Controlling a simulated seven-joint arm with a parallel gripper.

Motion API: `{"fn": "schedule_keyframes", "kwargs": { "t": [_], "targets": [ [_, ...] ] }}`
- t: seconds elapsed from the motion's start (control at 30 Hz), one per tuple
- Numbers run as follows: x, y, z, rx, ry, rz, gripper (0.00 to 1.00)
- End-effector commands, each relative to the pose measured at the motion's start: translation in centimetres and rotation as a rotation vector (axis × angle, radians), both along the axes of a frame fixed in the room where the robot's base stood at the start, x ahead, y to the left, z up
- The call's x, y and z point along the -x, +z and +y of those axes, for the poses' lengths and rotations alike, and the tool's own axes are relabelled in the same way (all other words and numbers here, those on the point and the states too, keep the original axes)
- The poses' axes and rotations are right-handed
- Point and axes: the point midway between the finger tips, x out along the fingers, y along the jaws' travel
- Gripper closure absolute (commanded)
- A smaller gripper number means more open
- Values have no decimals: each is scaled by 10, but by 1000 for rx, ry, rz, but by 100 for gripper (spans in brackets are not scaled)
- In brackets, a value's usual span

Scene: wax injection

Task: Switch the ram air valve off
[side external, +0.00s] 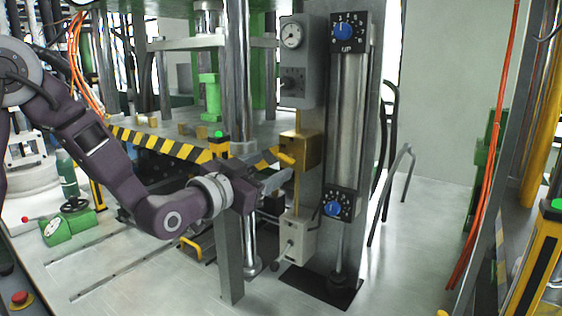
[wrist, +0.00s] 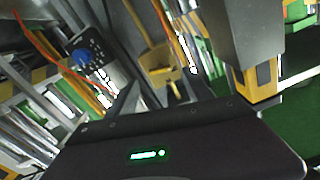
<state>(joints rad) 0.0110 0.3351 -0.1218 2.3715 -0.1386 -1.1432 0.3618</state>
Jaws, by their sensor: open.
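A brass-yellow valve block (side external: 302,150) is mounted on the grey upright column. Its short yellow handle (side external: 285,157) sticks out to the left, towards my gripper. No readable label shows, so I cannot be sure it is the ram air valve. In the wrist view the yellow block (wrist: 153,58) is ahead, with its handle (wrist: 174,90) pointing towards the jaws. My gripper (side external: 280,182) is open, a little below the handle in the side view and apart from it as far as I can tell. The gripper also shows in the wrist view (wrist: 165,97).
A gauge box (side external: 293,62) is above the valve and a grey switch box (side external: 297,236) below it. Blue knobs (side external: 343,33) (side external: 332,208) are on black dial plates to the right. A steel pillar (side external: 238,100) and striped press table (side external: 160,145) stand close to the arm.

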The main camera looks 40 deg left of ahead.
Motion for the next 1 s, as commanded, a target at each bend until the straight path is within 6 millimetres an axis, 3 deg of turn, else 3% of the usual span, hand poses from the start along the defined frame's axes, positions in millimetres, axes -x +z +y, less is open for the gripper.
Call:
{"fn": "schedule_keyframes", "kwargs": {
  "t": [0.23, 0.57, 0.87, 1.0],
  "targets": [
    [-44, 0, 1, 1, 1, 0, 40],
    [-51, 1, 0, 1, 0, 1, 40],
    [-51, 1, 0, 1, -1, 1, 99],
    [-51, 1, 0, 58, -1, 1, 100]
  ]
}}
